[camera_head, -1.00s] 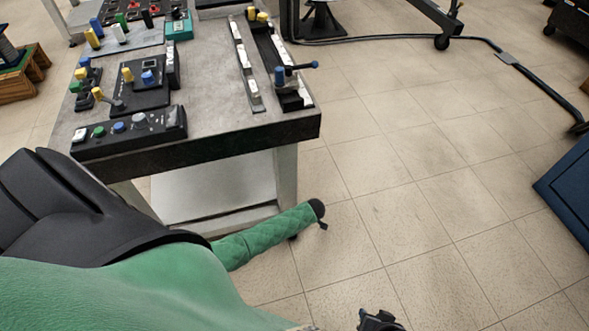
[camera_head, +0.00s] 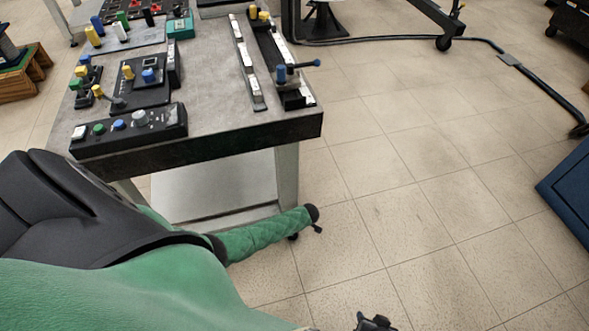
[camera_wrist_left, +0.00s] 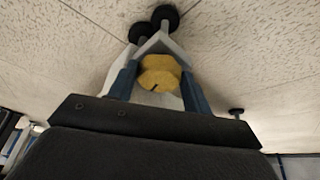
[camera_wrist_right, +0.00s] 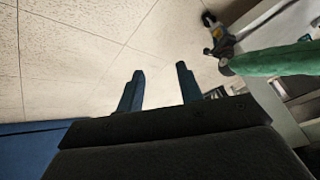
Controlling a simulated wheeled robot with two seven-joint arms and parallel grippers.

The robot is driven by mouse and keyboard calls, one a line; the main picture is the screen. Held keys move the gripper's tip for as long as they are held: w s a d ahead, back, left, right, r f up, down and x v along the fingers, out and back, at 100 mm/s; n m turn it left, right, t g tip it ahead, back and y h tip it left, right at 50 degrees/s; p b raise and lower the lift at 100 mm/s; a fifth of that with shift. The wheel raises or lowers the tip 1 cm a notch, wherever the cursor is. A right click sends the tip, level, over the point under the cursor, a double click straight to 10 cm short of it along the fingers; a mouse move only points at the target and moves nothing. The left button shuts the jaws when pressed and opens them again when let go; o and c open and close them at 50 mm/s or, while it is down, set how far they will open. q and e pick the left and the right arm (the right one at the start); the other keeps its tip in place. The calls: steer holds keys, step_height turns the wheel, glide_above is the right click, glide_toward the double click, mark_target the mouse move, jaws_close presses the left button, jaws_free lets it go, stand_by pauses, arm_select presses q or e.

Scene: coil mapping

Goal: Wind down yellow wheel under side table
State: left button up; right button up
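The yellow wheel (camera_wrist_left: 158,74) is a lobed knob, seen in the left wrist view in front of a pale frame with dark feet. My left gripper (camera_wrist_left: 159,82) has one blue finger on each side of it, and the wheel fills the gap; the fingers look shut on it. In the head view the wheel and left fingers are hidden; my green left forearm reaches beside the side table (camera_head: 230,145). My right gripper (camera_wrist_right: 161,80) is open and empty over the floor. Part of it shows at the bottom of the head view (camera_head: 376,322).
The table top holds a black button box (camera_head: 128,133), knobs, a white-marked rail (camera_head: 248,65) and a blue-handled lever (camera_head: 298,70). A blue panel (camera_head: 570,185) stands at the right. A black cable (camera_head: 440,38) crosses the far floor.

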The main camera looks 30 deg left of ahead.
arm_select(q)
steer(key=c, duration=0.3)
steer(key=shift+c, duration=0.2)
steer(key=shift+s+m, duration=0.15)
steer(key=shift+m, duration=0.25)
steer(key=m+t+p, duration=0.1)
steer(key=m, duration=0.2)
steer(key=m+t+h+p, duration=0.1)
steer(key=m, duration=0.2)
steer(key=m+t+h+p, duration=0.1)
steer(key=m, duration=0.2)
steer(key=shift+s+a+p, duration=0.3)
steer(key=shift+s+a, duration=0.1)
steer(key=shift+m, duration=0.3)
steer(key=shift+a+m+h, duration=0.1)
steer(key=shift+m+h, duration=0.4)
steer(key=shift+m, duration=0.5)
arm_select(e)
step_height(320, 180, up, 15)
steer(key=s+d+g, duration=0.1)
steer(key=d, duration=0.1)
steer(key=shift+s+r+g, duration=0.15)
steer(key=shift+s+g, duration=0.25)
